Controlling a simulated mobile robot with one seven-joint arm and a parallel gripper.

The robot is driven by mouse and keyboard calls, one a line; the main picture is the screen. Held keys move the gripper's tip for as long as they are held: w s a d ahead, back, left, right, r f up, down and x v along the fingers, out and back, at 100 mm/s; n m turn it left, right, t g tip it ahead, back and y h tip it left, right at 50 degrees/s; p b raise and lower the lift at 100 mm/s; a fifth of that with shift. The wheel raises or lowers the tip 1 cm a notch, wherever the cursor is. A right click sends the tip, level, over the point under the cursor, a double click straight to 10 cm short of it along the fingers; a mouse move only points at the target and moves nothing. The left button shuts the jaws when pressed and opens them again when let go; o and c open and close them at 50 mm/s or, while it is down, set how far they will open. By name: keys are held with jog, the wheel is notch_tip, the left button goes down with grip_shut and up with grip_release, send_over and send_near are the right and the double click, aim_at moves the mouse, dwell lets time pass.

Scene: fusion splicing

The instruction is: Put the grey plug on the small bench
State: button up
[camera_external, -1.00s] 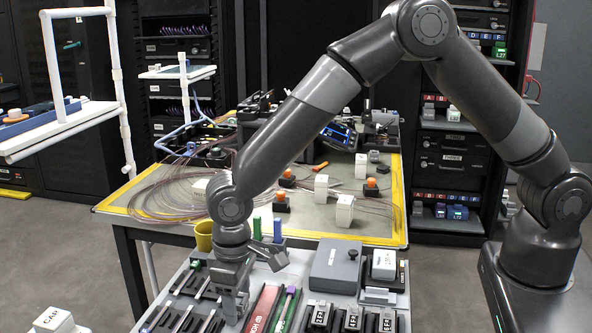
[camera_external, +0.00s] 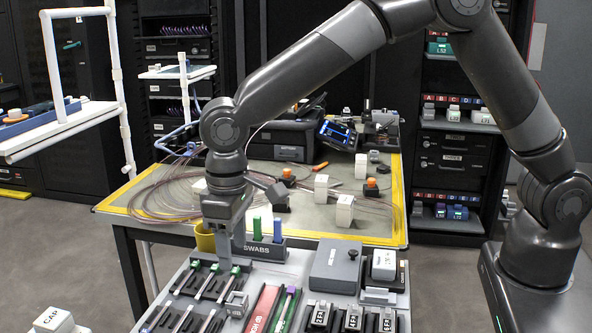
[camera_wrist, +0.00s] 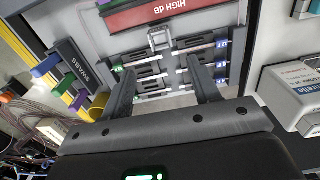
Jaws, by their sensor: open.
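A grey, arch-shaped piece (camera_external: 236,303) stands on the grey tray between the rack of rods and the red strip. It also shows in the wrist view (camera_wrist: 160,38), beyond my fingertips. I cannot tell whether it is the grey plug or a holder. My gripper (camera_external: 226,252) is raised above the tray's back left part, near the swab holder. In the wrist view my gripper (camera_wrist: 163,72) has its two fingers wide apart, with nothing held between them. I cannot pick out the small bench with certainty.
The rack of coloured-tipped rods (camera_external: 208,281) lies below my gripper. The SWABS holder (camera_external: 262,251) and yellow cup (camera_external: 204,237) stand close behind. The red HIGH dB strip (camera_external: 262,308), dark grey box (camera_external: 335,266) and several labelled plugs (camera_external: 353,318) lie to the right.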

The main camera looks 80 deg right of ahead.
jog(key=s+d+r+t, duration=0.3)
jog(key=s+d+r, duration=0.8)
jog(key=s+r, duration=0.4)
jog(key=s+d+r+t, duration=0.1)
jog(key=s+d, duration=0.3)
jog(key=s, duration=0.5)
jog(key=s+d+r+t, duration=0.1)
jog(key=s+d, duration=0.3)
jog(key=s, duration=0.6)
jog(key=shift+r+t, duration=0.3)
jog(key=shift+r, duration=0.25)
